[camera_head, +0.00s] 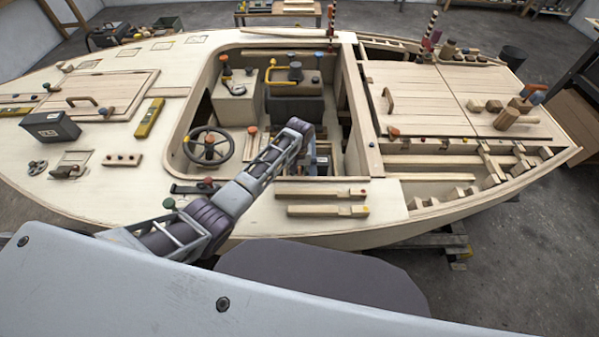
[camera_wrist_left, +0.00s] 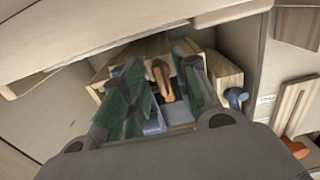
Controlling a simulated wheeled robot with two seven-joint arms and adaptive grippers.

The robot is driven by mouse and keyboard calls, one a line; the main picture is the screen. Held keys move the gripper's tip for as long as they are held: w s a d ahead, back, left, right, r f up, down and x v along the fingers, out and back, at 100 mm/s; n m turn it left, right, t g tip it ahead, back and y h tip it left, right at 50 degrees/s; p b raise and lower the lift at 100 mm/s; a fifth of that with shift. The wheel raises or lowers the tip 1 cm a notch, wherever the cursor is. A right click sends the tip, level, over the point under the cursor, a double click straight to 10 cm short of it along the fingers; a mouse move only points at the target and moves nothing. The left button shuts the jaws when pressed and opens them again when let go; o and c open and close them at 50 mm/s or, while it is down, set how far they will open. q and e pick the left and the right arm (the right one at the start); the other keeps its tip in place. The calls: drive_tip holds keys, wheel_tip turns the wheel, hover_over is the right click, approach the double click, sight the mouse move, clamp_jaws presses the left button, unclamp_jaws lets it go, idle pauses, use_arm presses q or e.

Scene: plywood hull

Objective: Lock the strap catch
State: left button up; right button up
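In the left wrist view my left gripper (camera_wrist_left: 160,82) is open, its two green-padded fingers spread apart. Between and beyond them is an orange-brown lever (camera_wrist_left: 164,78), standing in a light wooden housing (camera_wrist_left: 224,72). I cannot tell whether the fingers touch it, nor for sure whether it is the strap catch. A grey-blue part and a wooden strip show below the lever between the fingers. In the head view my left arm (camera_head: 238,193) reaches over the near deck into the cockpit; its fingertips are not clear there. My right gripper is in neither view.
A blue knob (camera_wrist_left: 236,97) and an orange knob (camera_wrist_left: 294,147) sit to the right of the housing. The cockpit coaming (camera_head: 365,120) walls the work spot. A steering wheel (camera_head: 208,147) stands left of my arm, and wooden bars (camera_head: 320,194) lie on the near deck.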

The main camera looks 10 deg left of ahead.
use_arm(q)
clamp_jaws()
